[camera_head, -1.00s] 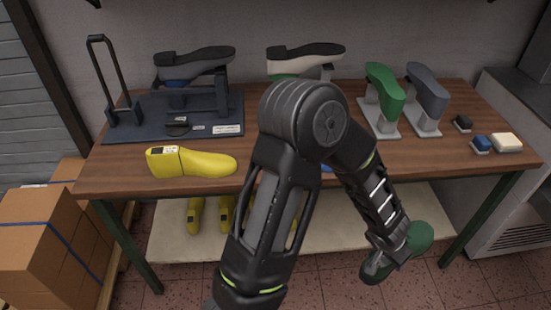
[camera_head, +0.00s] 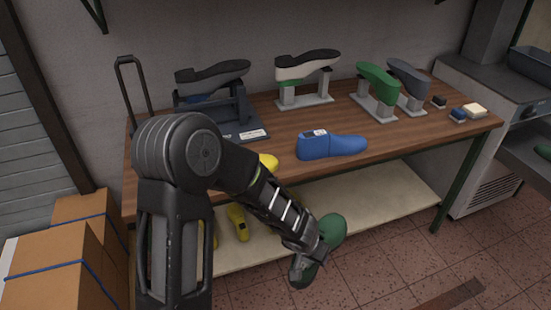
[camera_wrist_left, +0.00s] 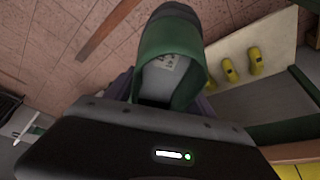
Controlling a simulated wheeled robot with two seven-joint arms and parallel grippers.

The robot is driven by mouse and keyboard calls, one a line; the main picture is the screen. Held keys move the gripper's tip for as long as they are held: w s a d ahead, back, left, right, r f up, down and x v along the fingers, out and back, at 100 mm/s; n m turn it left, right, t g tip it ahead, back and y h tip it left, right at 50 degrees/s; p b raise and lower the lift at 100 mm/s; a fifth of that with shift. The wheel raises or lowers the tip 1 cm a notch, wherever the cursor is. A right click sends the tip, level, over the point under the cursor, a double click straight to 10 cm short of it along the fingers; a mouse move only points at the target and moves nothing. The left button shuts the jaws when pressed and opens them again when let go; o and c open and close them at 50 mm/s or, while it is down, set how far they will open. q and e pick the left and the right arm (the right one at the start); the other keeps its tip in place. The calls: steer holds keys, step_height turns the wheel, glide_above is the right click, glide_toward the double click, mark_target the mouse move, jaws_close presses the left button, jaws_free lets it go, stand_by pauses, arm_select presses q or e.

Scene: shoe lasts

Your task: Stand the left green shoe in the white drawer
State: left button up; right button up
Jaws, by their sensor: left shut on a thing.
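My left gripper (camera_head: 314,254) is shut on a green shoe (camera_head: 327,232), which hangs in the air in front of the table's lower shelf. The jaws cover its middle, and its ends show on both sides. In the left wrist view the green shoe (camera_wrist_left: 170,40) fills the upper middle, with a pale labelled face toward the camera. The fingertips are mostly hidden there. Another green shoe form (camera_head: 378,80) stands on a stand on the table. I cannot make out a white drawer for certain. My right gripper is not in view.
The wooden table (camera_head: 405,138) holds a blue last (camera_head: 332,146) near its front edge and several stands behind. Yellow lasts (camera_head: 238,222) lie on the lower shelf (camera_head: 385,200). Cardboard boxes (camera_head: 50,270) stand at left. A grey cabinet (camera_head: 490,135) stands at right. The floor at right is open.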

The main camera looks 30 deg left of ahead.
arm_select(q)
steer(key=shift+w, duration=0.1)
steer(key=shift+r, duration=0.1)
step_height(320, 180, up, 2)
steer(key=p, duration=0.2)
steer(key=shift+r+p, duration=0.25)
steer(key=shift+p, duration=0.05)
steer(key=shift+d+f+b, duration=0.2)
steer(key=shift+f+b, duration=0.25)
steer(key=shift+f, duration=0.1)
steer(key=shift+a, duration=0.1)
